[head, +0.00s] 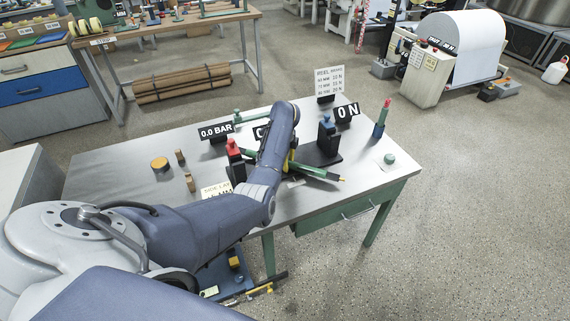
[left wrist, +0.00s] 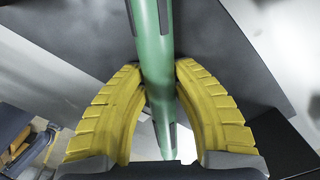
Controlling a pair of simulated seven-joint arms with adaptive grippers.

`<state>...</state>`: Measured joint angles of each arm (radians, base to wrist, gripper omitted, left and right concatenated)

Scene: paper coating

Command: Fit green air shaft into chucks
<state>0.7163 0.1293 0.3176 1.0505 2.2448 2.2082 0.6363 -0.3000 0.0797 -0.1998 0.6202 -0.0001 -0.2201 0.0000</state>
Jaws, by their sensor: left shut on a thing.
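In the head view only a little yellow of the left gripper (head: 291,157) shows beside the forearm. A stand with a red top (head: 234,151) is left of the arm. A black stand with a blue top (head: 326,140) is right of it, behind the shaft. I cannot tell whether the shaft touches either. My right gripper is out of view.
Signs reading "0.0 BAR" (head: 215,132) and "0 N" (head: 346,113) stand farther back. The table's left part is mostly clear.

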